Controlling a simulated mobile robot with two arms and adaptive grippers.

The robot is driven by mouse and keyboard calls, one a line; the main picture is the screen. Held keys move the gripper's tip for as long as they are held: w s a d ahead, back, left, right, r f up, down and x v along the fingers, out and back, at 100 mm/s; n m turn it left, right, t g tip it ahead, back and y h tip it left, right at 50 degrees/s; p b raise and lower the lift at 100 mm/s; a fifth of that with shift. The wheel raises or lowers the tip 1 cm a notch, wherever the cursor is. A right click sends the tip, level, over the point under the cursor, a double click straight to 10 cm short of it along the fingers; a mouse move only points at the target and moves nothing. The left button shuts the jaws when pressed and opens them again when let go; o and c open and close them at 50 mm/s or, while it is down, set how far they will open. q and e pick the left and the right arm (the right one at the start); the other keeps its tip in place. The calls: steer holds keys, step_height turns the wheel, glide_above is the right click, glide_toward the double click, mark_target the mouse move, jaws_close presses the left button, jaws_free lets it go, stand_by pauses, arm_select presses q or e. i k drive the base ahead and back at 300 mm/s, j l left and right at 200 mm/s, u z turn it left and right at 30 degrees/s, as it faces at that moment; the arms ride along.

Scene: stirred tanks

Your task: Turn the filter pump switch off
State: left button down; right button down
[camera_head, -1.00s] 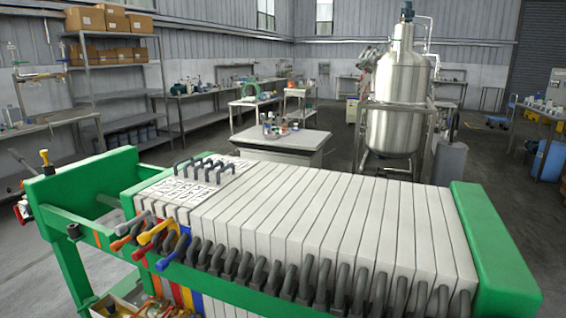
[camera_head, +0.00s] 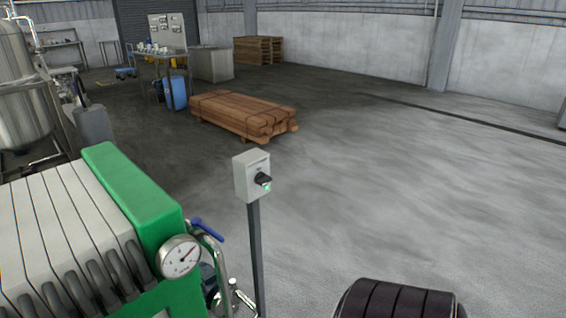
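A small grey switch box (camera_head: 252,176) stands on a dark post (camera_head: 257,250) just right of the filter press's green end. On its face is a black rotary knob (camera_head: 263,179) with a small green spot below it. The exact setting of the knob is too small to read. The filter press (camera_head: 55,235) has pale plates and a green end frame. Neither of my grippers shows in the head view.
A round pressure gauge (camera_head: 179,257) and a blue-handled valve (camera_head: 205,229) sit at the press's end, close to the post. A dark ribbed rounded object (camera_head: 398,299) is at the bottom edge. The floor to the right is clear.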

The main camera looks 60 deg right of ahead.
mark_target(261, 179)
steer(key=z, duration=1.65)
